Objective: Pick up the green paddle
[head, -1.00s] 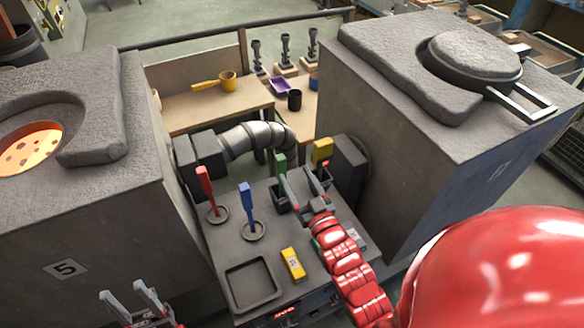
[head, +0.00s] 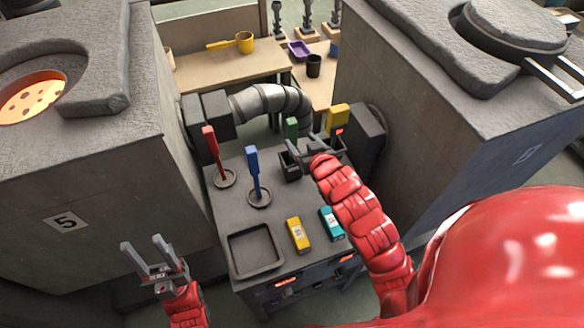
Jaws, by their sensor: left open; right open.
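The green paddle (head: 291,127) stands upright at the back of the grey workbench (head: 232,205), its lower part hidden by a dark holder (head: 289,170) and my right gripper. My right gripper (head: 312,146) is open at the holders, with the paddle by its left finger. I cannot tell whether they touch. My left gripper (head: 144,246) is open and empty, left of the bench's front.
A red paddle (head: 211,145) and a blue paddle (head: 253,168) stand in round bases. A yellow block (head: 298,234), a teal block (head: 331,223) and an empty square tray (head: 233,262) lie in front. Furnaces flank the bench, the left one (head: 28,98) glowing.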

